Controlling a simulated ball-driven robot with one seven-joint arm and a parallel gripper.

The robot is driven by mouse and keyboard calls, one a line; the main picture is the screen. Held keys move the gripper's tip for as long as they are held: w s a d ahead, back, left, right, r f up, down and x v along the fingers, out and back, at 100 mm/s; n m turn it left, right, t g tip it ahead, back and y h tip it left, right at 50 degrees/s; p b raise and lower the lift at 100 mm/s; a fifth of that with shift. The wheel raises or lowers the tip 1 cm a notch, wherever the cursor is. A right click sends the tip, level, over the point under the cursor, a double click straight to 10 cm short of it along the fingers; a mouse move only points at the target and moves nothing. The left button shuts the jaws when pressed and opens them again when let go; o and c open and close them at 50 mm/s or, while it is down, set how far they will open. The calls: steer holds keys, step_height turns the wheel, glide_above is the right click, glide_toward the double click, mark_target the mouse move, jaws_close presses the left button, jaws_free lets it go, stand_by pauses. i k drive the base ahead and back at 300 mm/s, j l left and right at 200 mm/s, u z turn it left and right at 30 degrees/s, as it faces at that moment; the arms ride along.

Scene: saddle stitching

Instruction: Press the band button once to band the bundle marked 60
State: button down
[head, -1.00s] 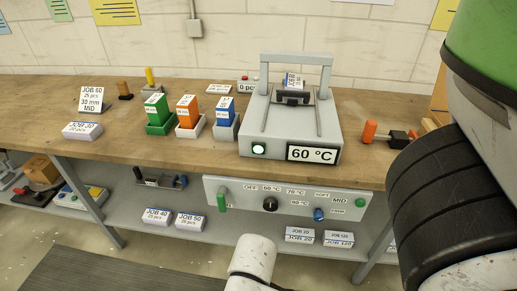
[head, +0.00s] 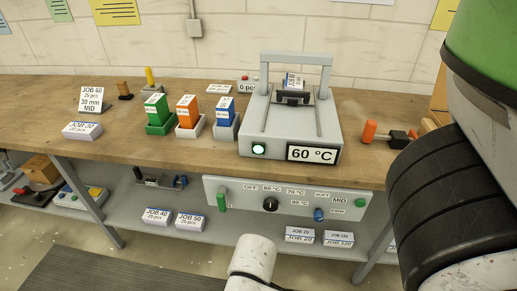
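The grey banding machine (head: 290,125) stands on the bench with a display reading 60 °C (head: 312,154). A small labelled bundle (head: 292,80) sits at its top under the grey arch; its print is too small to read surely. A lit pale-green round button (head: 259,149) is on the machine's front left. The control panel (head: 287,197) below the bench edge has a black knob (head: 270,204), a blue knob (head: 318,214), a green lever (head: 221,201) and a green round button (head: 361,202). No label names the band button legibly. My gripper is not in view.
A job card (head: 91,99) reads JOB 60, 25 pcs, 30 mm, MID. Green, orange and blue blocks stand in holders left of the machine. An orange-handled tool (head: 370,131) lies to its right. Labelled bundles (head: 190,221) lie on the lower shelf (head: 225,230).

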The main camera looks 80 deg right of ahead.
mark_target(360, 202)
steer(key=k+j, duration=0.15)
steer(key=k, duration=0.4)
steer(key=k+j, duration=0.1)
steer(key=k, duration=0.4)
steer(key=k+j, duration=0.15)
steer(key=k, duration=0.4)
